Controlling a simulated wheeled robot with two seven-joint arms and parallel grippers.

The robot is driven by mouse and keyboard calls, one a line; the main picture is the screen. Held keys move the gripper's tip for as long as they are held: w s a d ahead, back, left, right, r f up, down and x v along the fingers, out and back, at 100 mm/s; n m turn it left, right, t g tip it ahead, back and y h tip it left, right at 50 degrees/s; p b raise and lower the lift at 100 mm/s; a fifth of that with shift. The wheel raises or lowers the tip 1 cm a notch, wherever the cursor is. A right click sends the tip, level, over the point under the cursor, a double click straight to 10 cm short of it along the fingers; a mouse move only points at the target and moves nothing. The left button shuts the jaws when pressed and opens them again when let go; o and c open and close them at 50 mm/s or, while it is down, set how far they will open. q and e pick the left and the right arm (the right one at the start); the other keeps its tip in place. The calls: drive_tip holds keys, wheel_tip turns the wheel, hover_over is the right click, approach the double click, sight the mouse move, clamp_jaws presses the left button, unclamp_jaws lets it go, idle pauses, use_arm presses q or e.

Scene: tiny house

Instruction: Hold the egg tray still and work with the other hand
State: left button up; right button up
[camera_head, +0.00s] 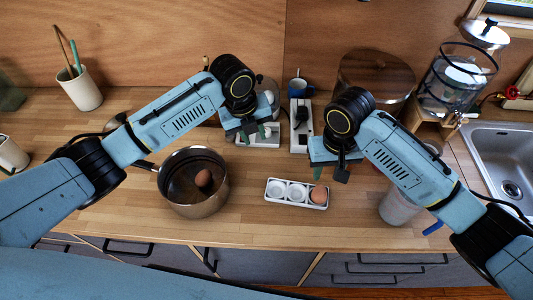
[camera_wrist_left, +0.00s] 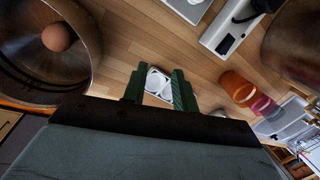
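The white egg tray (camera_head: 270,195) lies on the wooden counter near its front edge. A brown egg (camera_head: 319,195) sits in its right well; the other two wells look empty. The tray also shows between my left fingers in the left wrist view (camera_wrist_left: 157,83), farther off. Another brown egg (camera_head: 203,178) is inside a metal pot (camera_head: 211,203) left of the tray; it shows again in the left wrist view (camera_wrist_left: 57,37). My left gripper (camera_head: 255,134) is open and empty, behind and left of the tray. My right gripper (camera_head: 330,172) is above and right of the tray, its fingers apart with nothing between them.
A clear container (camera_head: 398,207) stands right of the tray, near the counter edge. A sink (camera_head: 505,155) is at right. Counter between pot and tray is clear.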

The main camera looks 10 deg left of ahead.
sight(267, 187)
use_arm(q)
drive_tip(key=s+d+m+g+y, duration=0.1)
drive_tip(key=s+d+m+y, duration=0.1)
drive_tip(key=s+d+m, duration=0.4)
drive_tip(key=shift+n, duration=0.3)
drive_tip(key=f, duration=0.4)
drive_tip(key=a+f, duration=0.1)
drive_tip(key=f, duration=0.7)
drive_tip(key=shift+s+a+f, duration=0.15)
drive_tip(key=shift+s+f, duration=0.05)
drive_tip(key=shift+s, duration=0.15)
drive_tip(key=shift+c, duration=0.2)
clamp_jaws()
